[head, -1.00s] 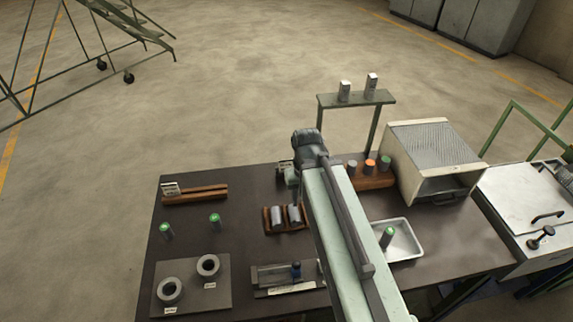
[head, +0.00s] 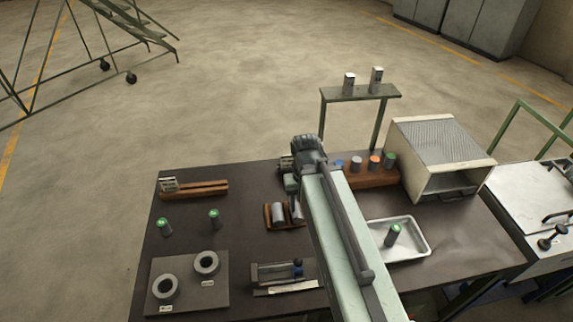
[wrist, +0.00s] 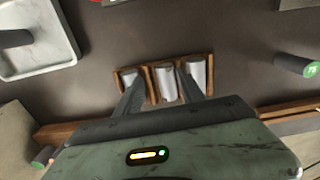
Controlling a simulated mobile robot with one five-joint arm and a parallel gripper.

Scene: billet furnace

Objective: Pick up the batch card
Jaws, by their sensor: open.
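A small pale card with dark marks, which I take for the batch card (head: 169,184), stands at the left end of a wooden rail (head: 208,188) near the table's far left corner. I cannot make it out clearly in the wrist view, where part of the rail (wrist: 290,110) shows at right. My gripper (wrist: 159,72) is open and empty, with its fingers over a small wooden rack (wrist: 150,88) of grey cylinders. In the head view my arm hides most of the gripper. The card lies well to the left of it there.
A plate with two rings (head: 206,263) lies nearer. A white tray (head: 422,248) holding a cylinder is right of my arm. A box furnace (head: 440,160) and a raised shelf (head: 360,92) stand behind.

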